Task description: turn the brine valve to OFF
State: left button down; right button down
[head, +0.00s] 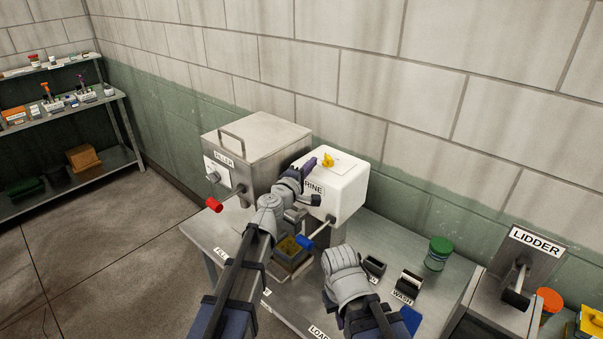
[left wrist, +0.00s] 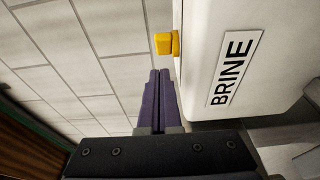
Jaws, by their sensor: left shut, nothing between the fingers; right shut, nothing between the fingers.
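The white brine box (head: 345,196) stands on the metal bench, its BRINE label partly covered by my left gripper. A yellow valve knob (head: 328,160) sits on its top; no OFF mark is legible. The knob also shows in the left wrist view (left wrist: 166,43), beside the box's edge. My left gripper (head: 309,166) is shut and empty, its purple fingers at the box's upper front edge, just left of the knob. In the left wrist view the closed fingertips (left wrist: 159,76) appear close to the knob; contact cannot be told. My right gripper (head: 342,260) is low over the bench, its fingers hidden.
The metal filler box (head: 255,150) with a red-tipped lever (head: 214,204) stands left of the brine box. A blue-tipped lever (head: 305,241) sticks out below the brine box. A green-lidded jar (head: 438,253) and the lidder (head: 520,265) are to the right.

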aim_at(332, 160)
pick_arm(q)
jog(key=shift+w+d, duration=0.25)
jog(key=shift+d, duration=0.5)
jog(key=shift+w+d, duration=0.2)
jog(key=shift+d, duration=0.5)
jog(key=shift+d, duration=1.1)
jog(key=shift+s, duration=0.1)
jog(key=shift+d, duration=0.15)
pick_arm(e)
jog(key=shift+a, duration=0.3)
jog(key=shift+s, duration=0.1)
pick_arm(q)
jog(key=shift+s+r, duration=0.1)
pick_arm(e)
jog(key=shift+r, duration=0.1)
